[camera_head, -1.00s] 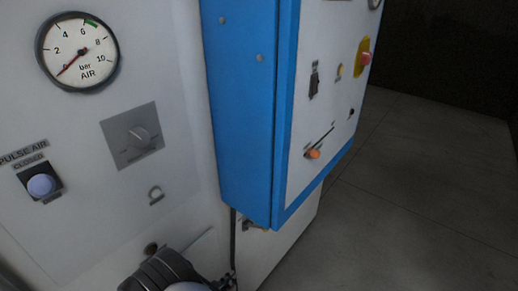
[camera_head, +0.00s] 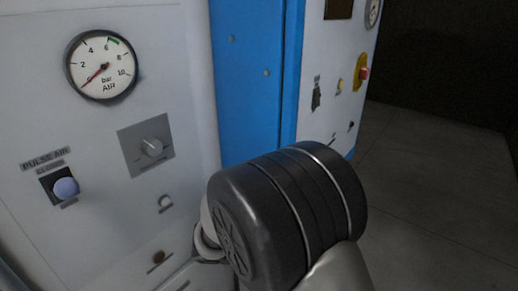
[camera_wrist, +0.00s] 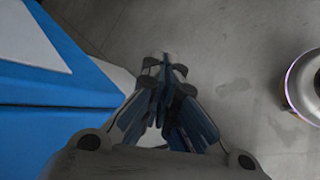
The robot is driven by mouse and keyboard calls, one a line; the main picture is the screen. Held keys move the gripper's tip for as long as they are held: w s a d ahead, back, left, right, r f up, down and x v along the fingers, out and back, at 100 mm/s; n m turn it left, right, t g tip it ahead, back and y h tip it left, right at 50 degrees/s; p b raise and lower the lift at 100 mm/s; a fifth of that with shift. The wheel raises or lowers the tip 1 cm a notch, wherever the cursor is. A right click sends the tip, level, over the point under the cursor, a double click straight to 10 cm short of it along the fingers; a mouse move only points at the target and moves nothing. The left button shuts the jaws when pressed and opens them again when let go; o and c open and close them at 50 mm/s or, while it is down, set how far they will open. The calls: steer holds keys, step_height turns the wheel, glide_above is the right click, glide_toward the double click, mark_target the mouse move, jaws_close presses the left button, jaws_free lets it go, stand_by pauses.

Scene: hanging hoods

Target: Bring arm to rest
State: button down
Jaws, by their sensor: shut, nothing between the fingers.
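My gripper (camera_wrist: 165,75) is in the wrist view, with its fingers together and nothing between them. It points down over grey floor, beside the blue cabinet (camera_wrist: 50,95). The fingers are not in the head view. There a dark, ribbed joint of my arm (camera_head: 285,205) stands large at the lower middle and hides the lower part of the blue cabinet (camera_head: 248,90).
The cabinet's white front has a red button on yellow (camera_head: 363,74). Grey floor (camera_head: 430,190) at right is clear.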

steer(key=s+d+r+m+g+y, duration=0.3)
steer(key=s+d+r+m, duration=0.3)
steer(key=s+d+r, duration=0.3)
steer(key=s+a+r+m+t+y, duration=0.1)
steer(key=s+r+m+y, duration=0.1)
steer(key=s, duration=0.5)
steer(key=s+a+r+m+t+y, duration=0.1)
steer(key=s+r+m+t+y, duration=0.1)
steer(key=s, duration=0.5)
steer(key=shift+r+m+y, duration=0.8)
steer(key=shift+r+m, duration=0.6)
steer(key=shift+m, duration=0.2)
steer(key=c, duration=2.4)
jaws_free()
